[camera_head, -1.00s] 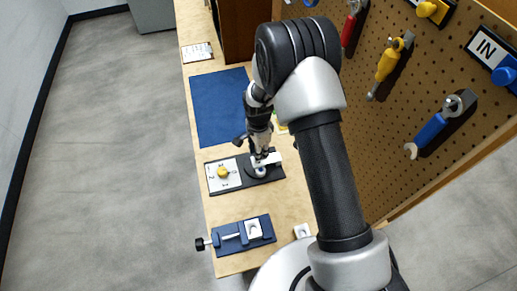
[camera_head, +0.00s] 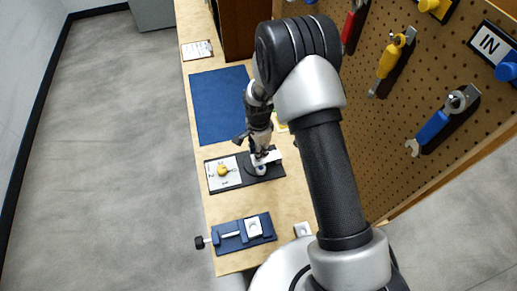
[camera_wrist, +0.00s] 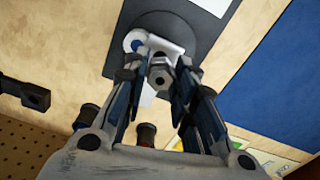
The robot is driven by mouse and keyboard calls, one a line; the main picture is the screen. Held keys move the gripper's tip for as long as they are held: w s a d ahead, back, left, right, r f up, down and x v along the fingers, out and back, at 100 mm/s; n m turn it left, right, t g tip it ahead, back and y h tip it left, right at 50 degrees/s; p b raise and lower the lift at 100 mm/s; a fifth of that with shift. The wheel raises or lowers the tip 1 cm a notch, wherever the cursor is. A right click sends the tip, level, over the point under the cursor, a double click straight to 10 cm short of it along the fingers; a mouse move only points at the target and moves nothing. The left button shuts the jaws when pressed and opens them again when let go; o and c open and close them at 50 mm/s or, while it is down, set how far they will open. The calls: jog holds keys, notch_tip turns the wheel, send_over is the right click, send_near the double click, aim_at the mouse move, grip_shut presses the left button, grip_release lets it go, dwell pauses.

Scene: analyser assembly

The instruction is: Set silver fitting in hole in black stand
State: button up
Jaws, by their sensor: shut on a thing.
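The black stand (camera_head: 274,173) is a flat plate with a raised round black part on its right half. It also shows at the top of the wrist view (camera_wrist: 200,32). My gripper (camera_head: 260,157) points down over that round part. In the wrist view its fingers (camera_wrist: 160,70) are closed around a silver fitting (camera_wrist: 160,77) with a hexagonal end and a central bore. A white cylindrical part with a blue ring (camera_wrist: 134,41) shows beside the fingertips, over the stand. The hole is hidden, so I cannot tell whether the fitting is seated.
A white card with a yellow knob (camera_head: 223,170) covers the stand's left half. A blue vise (camera_head: 240,233) lies nearer me, and a blue mat (camera_head: 217,105) lies beyond the stand. A pegboard with tools (camera_head: 410,100) rises on the right.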

jog(key=shift+f+b, duration=1.4)
jog(key=shift+b, duration=0.1)
dwell(2.6)
jog(key=o, duration=1.1)
jog(key=shift+o, duration=0.8)
jog(key=o, duration=0.4)
jog(key=shift+r, duration=0.1)
jog(key=shift+r+p, duration=2.2)
jog(key=shift+r, duration=1.25)
